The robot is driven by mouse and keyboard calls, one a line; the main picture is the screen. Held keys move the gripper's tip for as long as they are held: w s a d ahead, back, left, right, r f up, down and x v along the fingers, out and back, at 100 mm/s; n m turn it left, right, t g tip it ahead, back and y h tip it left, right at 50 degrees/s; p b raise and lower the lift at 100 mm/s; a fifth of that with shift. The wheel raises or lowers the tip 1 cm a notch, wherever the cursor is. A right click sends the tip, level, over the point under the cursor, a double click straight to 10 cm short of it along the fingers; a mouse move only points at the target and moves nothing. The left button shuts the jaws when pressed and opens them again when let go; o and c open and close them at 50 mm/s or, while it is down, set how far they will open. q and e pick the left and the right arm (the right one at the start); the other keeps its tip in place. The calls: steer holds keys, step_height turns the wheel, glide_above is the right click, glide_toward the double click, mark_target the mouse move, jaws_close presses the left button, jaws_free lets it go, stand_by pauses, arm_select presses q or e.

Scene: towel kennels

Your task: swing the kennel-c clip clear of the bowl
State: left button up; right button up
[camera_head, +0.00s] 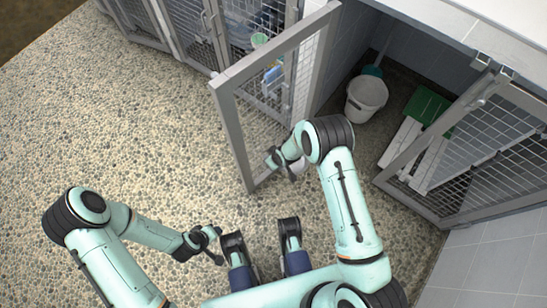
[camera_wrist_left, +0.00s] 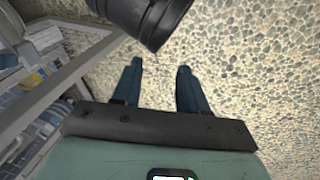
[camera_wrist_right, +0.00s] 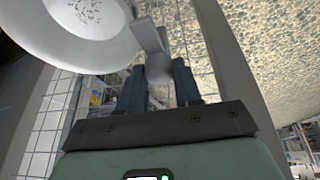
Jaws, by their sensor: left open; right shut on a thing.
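A pale bowl (camera_wrist_right: 100,52) fills the upper left of the right wrist view, with dark specks in its middle. A small patch of it (camera_head: 299,165) shows beside my right forearm in the head view. A light grey clip (camera_wrist_right: 149,36) reaches from the bowl's rim to between my right fingers. My right gripper (camera_wrist_right: 158,85) is shut on the clip's rounded end. Whether the clip still overlaps the rim I cannot tell. In the head view my right gripper (camera_head: 275,160) is at the open kennel door (camera_head: 232,125). My left gripper (camera_wrist_left: 160,82) is open and empty over the pebbled floor.
A second mesh door (camera_head: 485,150) stands open at right. Inside the kennel are a white bucket (camera_head: 366,98) and a green-and-white slatted board (camera_head: 425,108). Closed mesh kennels (camera_head: 190,25) line the back. The pebbled floor (camera_head: 130,130) at left is clear.

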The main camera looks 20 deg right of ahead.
steer(key=m+h, duration=0.1)
steer(key=m, duration=0.2)
steer(key=shift+w+r+m, duration=0.1)
steer(key=shift+m, duration=0.3)
arm_select(q)
steer(key=shift+s+d+r+g+p, duration=0.3)
steer(key=shift+s+d+r, duration=0.05)
steer(key=shift+s, duration=0.3)
arm_select(e)
steer(key=shift+a+m+h, duration=0.1)
steer(key=shift+m+h, duration=0.9)
steer(key=shift+m, duration=0.9)
steer(key=o, duration=1)
steer(key=shift+o, duration=0.2)
arm_select(q)
steer(key=s+d+r+g+h+p, duration=0.1)
steer(key=s+d+r+g+p, duration=0.1)
steer(key=s+d+r+p, duration=0.1)
steer(key=s+r+p, duration=0.1)
steer(key=s+r, duration=0.1)
steer(key=s, duration=0.1)
steer(key=shift+s+m, duration=0.2)
steer(key=shift+m, duration=0.1)
arm_select(e)
steer(key=v, duration=1.3)
steer(key=shift+s, duration=0.2)
